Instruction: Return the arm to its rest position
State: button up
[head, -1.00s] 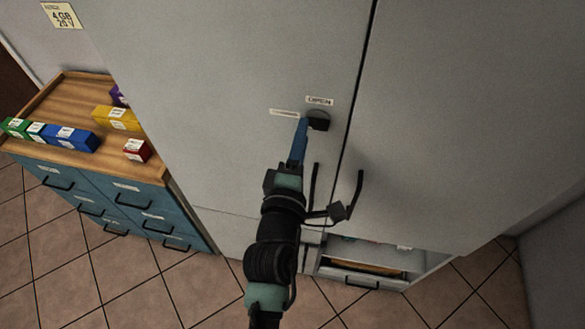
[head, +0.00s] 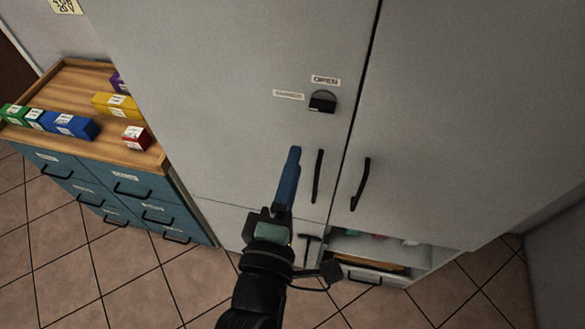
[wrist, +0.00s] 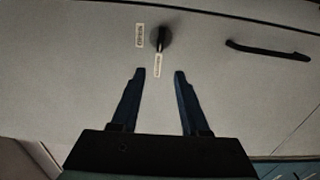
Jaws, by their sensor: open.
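My gripper (head: 295,152) is in front of the left door of a tall grey cabinet (head: 230,70), below a black knob (head: 322,102). In the head view its blue fingers overlap each other. In the wrist view my gripper (wrist: 158,74) has its two blue fingers apart with nothing between them. The knob (wrist: 161,38) shows beyond the fingertips there, apart from them. My arm reaches up from the bottom of the head view.
Black door handles (head: 318,176) hang close to the right of my gripper. An open lower compartment (head: 385,248) is at lower right. A wooden-topped blue drawer unit (head: 60,82) with several coloured boxes stands at left. Tiled floor (head: 120,275) shows in front.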

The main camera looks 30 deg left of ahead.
dwell(0.3)
jog(key=w+d+r+m+t+h+b, duration=0.2)
jog(key=w+d+r+m+t, duration=0.15)
jog(key=r+m, duration=0.4)
jog(key=w+d+r+m+t+h+b, duration=0.15)
jog(key=w+d+r+m, duration=0.25)
jog(key=r, duration=0.7)
jog(key=s+d+r+m+t, duration=0.1)
jog(key=s+d+r+m, duration=0.1)
jog(key=r, duration=0.4)
jog(key=s+d+r+m+t+h+b, duration=0.1)
jog(key=s+d+r+m+t, duration=0.1)
jog(key=r, duration=0.5)
jog(key=s+d+r+m+t+b, duration=0.1)
jog(key=s+d+r+m+t, duration=0.1)
jog(key=r+m, duration=0.4)
jog(key=shift+s+d+r, duration=0.55)
jog(key=shift+d+r, duration=0.1)
jog(key=shift+r, duration=0.1)
jog(key=shift+h, duration=0.25)
